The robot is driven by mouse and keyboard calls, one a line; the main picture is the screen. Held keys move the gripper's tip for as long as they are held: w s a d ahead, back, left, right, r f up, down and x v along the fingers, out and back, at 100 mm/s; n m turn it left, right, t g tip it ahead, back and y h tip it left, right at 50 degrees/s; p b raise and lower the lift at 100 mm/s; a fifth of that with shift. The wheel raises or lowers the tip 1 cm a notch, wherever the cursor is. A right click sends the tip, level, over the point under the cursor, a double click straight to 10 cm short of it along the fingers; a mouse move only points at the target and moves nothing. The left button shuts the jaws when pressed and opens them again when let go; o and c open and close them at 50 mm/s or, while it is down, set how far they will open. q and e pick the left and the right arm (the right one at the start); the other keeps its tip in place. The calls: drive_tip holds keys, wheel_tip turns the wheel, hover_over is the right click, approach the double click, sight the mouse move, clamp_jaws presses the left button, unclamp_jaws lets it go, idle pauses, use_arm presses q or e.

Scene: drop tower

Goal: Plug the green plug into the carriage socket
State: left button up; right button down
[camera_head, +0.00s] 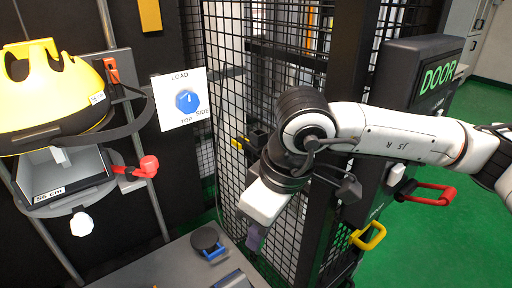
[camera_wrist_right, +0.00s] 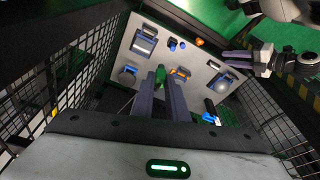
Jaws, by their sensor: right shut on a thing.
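My right gripper (camera_wrist_right: 165,88) points down over a light table in the right wrist view, shut on the green plug (camera_wrist_right: 160,73), whose small green end shows at the fingertips. In the head view the right gripper (camera_head: 255,238) hangs beside the mesh, and the plug cannot be made out there. The likely carriage (camera_head: 80,205) is at the left, below a yellow helmet (camera_head: 50,95); it bears a "56 cm" label. I cannot pick out its socket. What looks like my left gripper (camera_wrist_right: 237,59) shows at the right of the wrist view; its jaw state is unclear.
The table (camera_head: 175,268) carries a dark round piece with a blue handle (camera_head: 213,250). A red lever (camera_head: 146,168) sticks out beside the carriage. Black mesh (camera_head: 225,90) and a "DOOR" post (camera_head: 425,75) with a yellow handle (camera_head: 369,236) stand close to my right arm.

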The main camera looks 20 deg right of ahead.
wheel_tip(320, 180, up, 10)
drive_tip(key=w+a+m+h, duration=0.2)
drive_tip(key=m+h, duration=0.1)
drive_tip(key=m, duration=0.9)
drive_tip(key=w+d+r+m+h, duration=0.1)
drive_tip(key=w+d+r+m, duration=0.2)
drive_tip(key=w+r+m, duration=0.2)
drive_tip(key=w+d+r+m+g, duration=0.1)
drive_tip(key=w+d+r+m, duration=0.2)
drive_tip(key=w+r, duration=0.3)
drive_tip(key=shift+w+r+m+h, duration=0.4)
drive_tip(key=shift+r+m, duration=0.5)
drive_tip(key=shift+r, duration=1.5)
drive_tip(key=shift+f, duration=0.1)
wheel_tip(320, 180, down, 10)
drive_tip(key=shift+r, duration=0.25)
drive_tip(key=shift+f, duration=0.2)
